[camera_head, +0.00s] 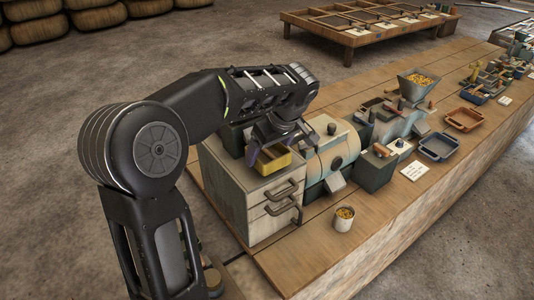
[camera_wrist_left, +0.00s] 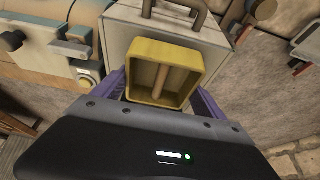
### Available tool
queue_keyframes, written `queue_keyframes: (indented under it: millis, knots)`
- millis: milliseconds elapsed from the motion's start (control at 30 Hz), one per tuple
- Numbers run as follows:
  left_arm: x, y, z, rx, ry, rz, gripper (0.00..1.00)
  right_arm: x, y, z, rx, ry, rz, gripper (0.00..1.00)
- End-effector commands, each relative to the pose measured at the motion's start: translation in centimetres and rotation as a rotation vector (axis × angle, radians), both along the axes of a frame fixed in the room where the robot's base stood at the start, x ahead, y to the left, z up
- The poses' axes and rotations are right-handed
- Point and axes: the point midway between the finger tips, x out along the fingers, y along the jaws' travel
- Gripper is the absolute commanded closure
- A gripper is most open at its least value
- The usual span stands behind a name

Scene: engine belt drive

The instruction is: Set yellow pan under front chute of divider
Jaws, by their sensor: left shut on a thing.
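The yellow pan (camera_head: 275,163) is held just above or on top of a pale drawer cabinet (camera_head: 223,180); I cannot tell whether it touches the top. My left gripper (camera_head: 276,150) is shut on the pan, its purple fingers on opposite sides. In the left wrist view the pan (camera_wrist_left: 140,92) has a tan bar or ridge down its middle. A grey-teal drum machine (camera_head: 335,160) with a sloping front chute (camera_head: 336,184) stands right of the cabinet. A hopper machine (camera_head: 402,118) stands farther right. Which one is the divider is unclear. My right gripper is out of view.
A small cup of yellow bits (camera_head: 344,218) stands on the bench before the drum machine. A blue-grey tray (camera_head: 436,148), a brown tray (camera_head: 464,119) and a white card (camera_head: 414,171) lie farther right. The bench's front strip (camera_head: 385,220) is mostly clear.

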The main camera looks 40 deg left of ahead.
Motion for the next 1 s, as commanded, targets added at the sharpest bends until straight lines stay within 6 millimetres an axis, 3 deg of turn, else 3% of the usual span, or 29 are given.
queue_keyframes:
  millis: [133,500,533,733,1000]
  knots:
    - [0.0,0.4,-1.3,0.001,0.002,0.001,0.65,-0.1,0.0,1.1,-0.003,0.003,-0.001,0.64]
    - [0.1,0.4,-2.1,0.0,-0.001,0.0,0.65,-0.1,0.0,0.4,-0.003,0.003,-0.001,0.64]
    - [0.1,0.4,-2.1,0.0,-0.001,0.0,0.18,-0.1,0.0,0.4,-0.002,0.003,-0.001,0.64]
    - [0.1,0.4,-1.9,0.0,0.0,0.0,0.01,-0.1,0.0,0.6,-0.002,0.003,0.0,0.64]
    - [0.1,0.4,-1.9,0.0,0.0,0.0,0.0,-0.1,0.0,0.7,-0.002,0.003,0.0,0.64]
